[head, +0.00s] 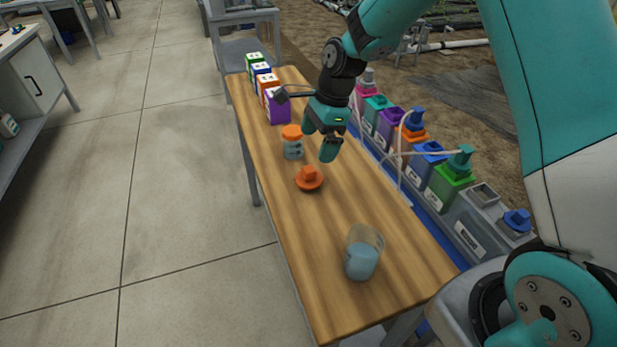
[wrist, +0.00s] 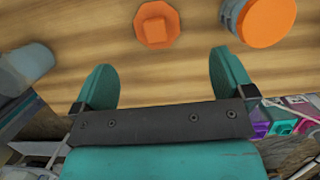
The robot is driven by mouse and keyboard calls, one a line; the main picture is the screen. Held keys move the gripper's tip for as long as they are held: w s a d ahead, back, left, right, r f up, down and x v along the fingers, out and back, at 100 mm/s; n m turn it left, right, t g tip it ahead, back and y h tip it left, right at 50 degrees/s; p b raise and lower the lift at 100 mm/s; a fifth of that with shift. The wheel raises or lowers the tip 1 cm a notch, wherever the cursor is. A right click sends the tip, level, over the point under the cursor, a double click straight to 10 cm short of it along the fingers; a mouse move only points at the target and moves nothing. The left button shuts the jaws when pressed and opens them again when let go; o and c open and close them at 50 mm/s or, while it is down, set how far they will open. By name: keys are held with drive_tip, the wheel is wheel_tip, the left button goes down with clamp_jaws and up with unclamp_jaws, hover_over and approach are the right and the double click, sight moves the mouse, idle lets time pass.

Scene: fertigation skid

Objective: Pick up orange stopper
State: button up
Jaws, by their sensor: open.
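The orange stopper (head: 309,179) lies on the wooden bench, a flat disc with a raised knob on top. In the wrist view the orange stopper (wrist: 157,25) is beyond the fingertips, between their lines and a little left of the middle of the gap. My gripper (head: 318,142) is open and empty above the bench, behind the stopper in the head view and apart from it. Its two teal fingers (wrist: 164,72) stand wide apart in the wrist view. Nothing hides the stopper.
A jar with an orange lid (head: 292,142) stands close behind the stopper, near my gripper. A cup of bluish liquid (head: 362,257) stands at the front of the wooden bench (head: 325,285). Several coloured boxes (head: 278,108) line the back. Coloured tanks with tubes (head: 450,182) run along the right.

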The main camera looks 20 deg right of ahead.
sight(310, 169)
drive_tip(key=x, duration=0.4)
drive_tip(key=shift+a+f, duration=0.15)
drive_tip(key=x, duration=0.5)
drive_tip(key=shift+s+a+f+p, duration=0.15)
drive_tip(key=shift+s+f+p, duration=0.15)
drive_tip(key=shift+p, duration=0.05)
drive_tip(key=c, duration=1)
